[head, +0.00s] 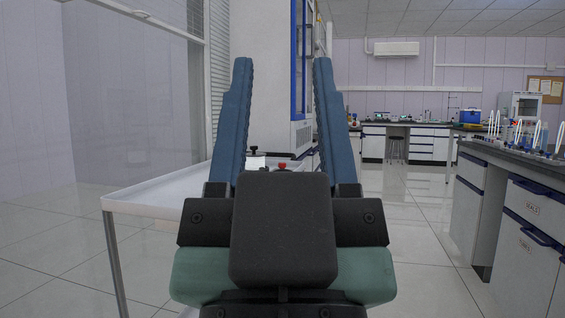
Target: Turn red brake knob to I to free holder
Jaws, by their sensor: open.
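My gripper (282,64) is in the middle of the head view, with its two blue fingers pointing up and spread wide. Nothing shows between the fingertips. Beyond my gripper's dark palm, a small red knob (283,167) shows just above the palm's edge. I cannot tell which of these is the brake knob, and no I mark can be read. The holder cannot be made out; most of what is there is hidden behind my gripper.
A white table (140,203) with a raised rim stands at the left, partly behind my gripper. A tall white cabinet (262,95) rises behind it. A lab bench (520,200) with drawers and glassware stands at the right. The tiled floor between is clear.

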